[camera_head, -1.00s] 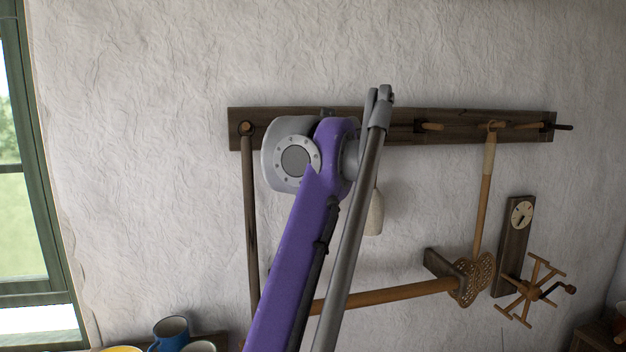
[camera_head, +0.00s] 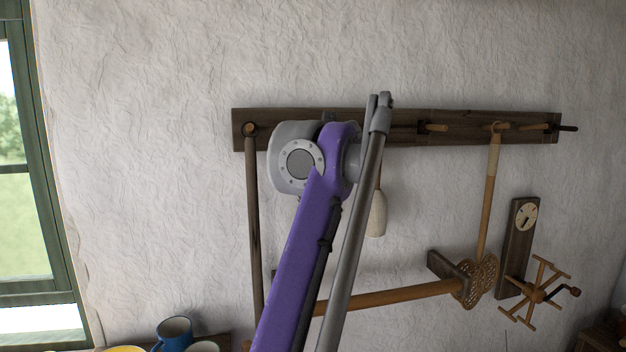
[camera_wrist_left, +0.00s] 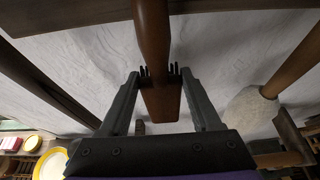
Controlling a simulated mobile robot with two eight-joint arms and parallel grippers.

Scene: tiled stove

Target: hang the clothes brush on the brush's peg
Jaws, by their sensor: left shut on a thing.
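In the left wrist view my left gripper (camera_wrist_left: 163,76) is shut on a brown wooden piece (camera_wrist_left: 162,103), which I take to be the clothes brush's handle. A dark wooden peg rail (camera_head: 473,132) is fixed to the wall behind the arm. One short wooden peg (camera_head: 435,128) shows bare on it, right of the arm. I cannot tell which peg is the brush's. My right gripper is out of view.
A dark stick (camera_head: 253,220) hangs at the rail's left end. A pale rounded thing (camera_head: 377,214) hangs just right of my arm. A carpet beater (camera_head: 478,281) hangs further right, near a wooden reel (camera_head: 538,293). A blue mug (camera_head: 173,331) stands low left.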

